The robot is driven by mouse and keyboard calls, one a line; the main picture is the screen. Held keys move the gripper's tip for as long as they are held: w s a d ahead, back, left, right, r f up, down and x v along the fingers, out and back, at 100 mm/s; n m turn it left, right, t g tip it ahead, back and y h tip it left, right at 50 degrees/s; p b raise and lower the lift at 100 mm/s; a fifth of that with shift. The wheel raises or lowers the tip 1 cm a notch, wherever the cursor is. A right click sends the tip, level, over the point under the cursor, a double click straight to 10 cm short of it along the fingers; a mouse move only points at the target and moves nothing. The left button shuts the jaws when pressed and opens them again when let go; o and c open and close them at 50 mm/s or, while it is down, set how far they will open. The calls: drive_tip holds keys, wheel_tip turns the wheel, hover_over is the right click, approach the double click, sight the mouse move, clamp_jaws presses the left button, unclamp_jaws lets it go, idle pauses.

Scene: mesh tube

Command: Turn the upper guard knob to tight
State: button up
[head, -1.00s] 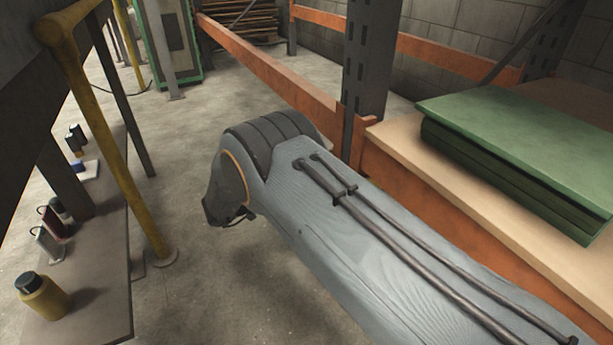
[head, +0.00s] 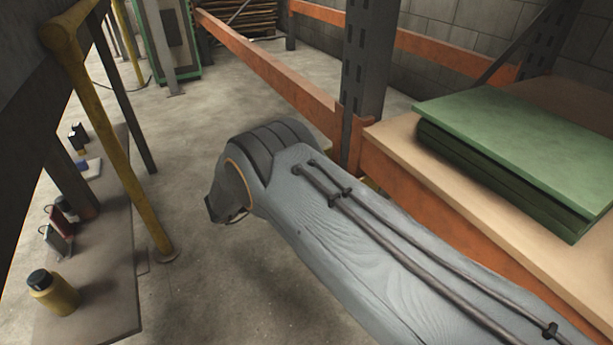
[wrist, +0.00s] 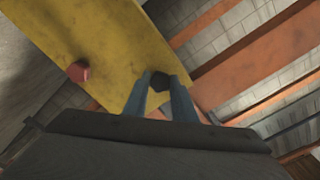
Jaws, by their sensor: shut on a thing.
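In the wrist view, a yellow guard plate (wrist: 110,40) runs diagonally across the upper left. A dark, angular knob (wrist: 159,80) sits near its right edge, between the two blue-grey fingers of my gripper (wrist: 160,88). The fingers are shut on this dark knob. A red knob (wrist: 78,71) stands on the plate to the left, apart from my gripper. I cannot tell from this view which knob is the upper one, and no tight marking is readable. The head view shows my arm, but not the gripper or the knobs.
In the head view, an orange rack beam (head: 265,75) and dark upright (head: 362,75) stand close behind my arm. Green boards (head: 520,135) lie on a shelf to the right. A yellow post (head: 110,140) and low shelf with bottles (head: 105,290) are left. Concrete floor between is clear.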

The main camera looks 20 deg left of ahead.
drive_tip(key=shift+a, duration=0.1)
drive_tip(key=o, duration=1)
drive_tip(key=shift+o, duration=0.2)
drive_tip(key=p+v, duration=0.1)
drive_tip(key=v, duration=0.6)
drive_tip(key=shift+s+a+p, duration=0.2)
drive_tip(key=shift+s+p, duration=0.1)
drive_tip(key=shift+p, duration=0.1)
